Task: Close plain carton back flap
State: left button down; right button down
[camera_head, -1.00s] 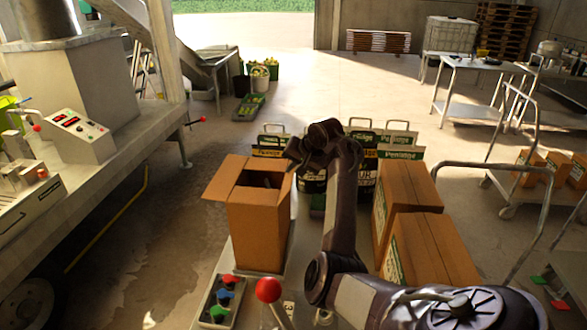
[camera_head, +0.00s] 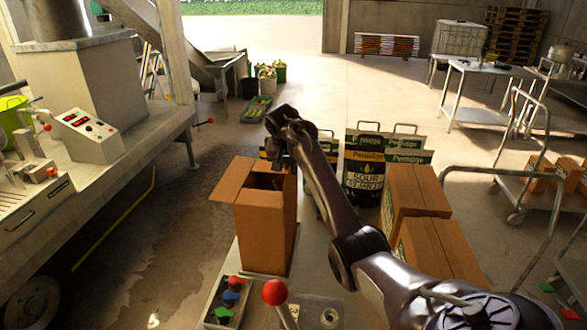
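The plain carton (camera_head: 265,228) stands upright on a light surface in the middle, its top open. Its left flap (camera_head: 231,181) sticks outward to the left. A brown panel rises at the carton's rear, probably the back flap (camera_head: 248,165), partly hidden by my gripper. The inside looks dark, with something unclear in it. My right gripper (camera_head: 279,158) is over the carton's back right corner, pointing down. Its fingers are dark and small, so I cannot tell whether they touch the flap or how far apart they are. My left gripper is not in view.
Closed cartons (camera_head: 415,190) stand to the right of my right arm. Labelled pouches (camera_head: 366,172) stand behind the arm. A red-knobbed lever (camera_head: 275,292) and a button box (camera_head: 228,300) are in front of the plain carton. A metal machine (camera_head: 90,95) is at the left.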

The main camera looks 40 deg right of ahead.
jog(key=shift+f, duration=0.15)
dwell(0.3)
jog(key=c, duration=1.6)
grip_release()
jog(key=shift+w, duration=0.1)
jog(key=shift+c, duration=0.2)
jog(key=b+v, duration=0.3)
jog(key=v, duration=0.4)
jog(key=shift+r+b, duration=0.3)
jog(key=shift+r, duration=0.05)
